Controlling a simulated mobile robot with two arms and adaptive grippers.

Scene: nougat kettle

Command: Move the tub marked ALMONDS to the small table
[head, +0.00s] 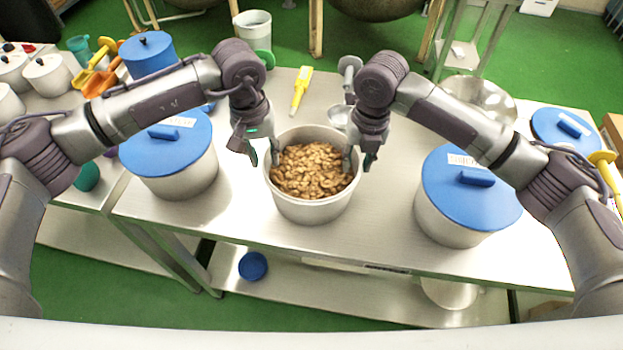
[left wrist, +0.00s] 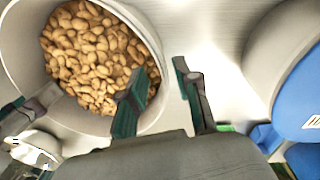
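An open grey tub (head: 312,208) full of brown nuts (head: 312,172) stands on the steel table; no ALMONDS marking is visible on it. It also fills the upper left of the left wrist view (left wrist: 22,70). My left gripper (head: 264,156) is open at the tub's left rim, one finger on the inner side and one outside. The left wrist view shows the rim between its separated fingers (left wrist: 162,100). My right gripper (head: 358,160) is at the right rim, its fingers apart and seemingly astride the wall. Whether either touches the wall is unclear.
Blue-lidded tubs stand left (head: 170,175) and right (head: 445,212), their labels unreadable. A yellow tool (head: 301,92) and a metal bowl (head: 478,98) lie behind. Another table (head: 95,194) with tubs and scoops adjoins at left. Bare steel lies in front of the open tub.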

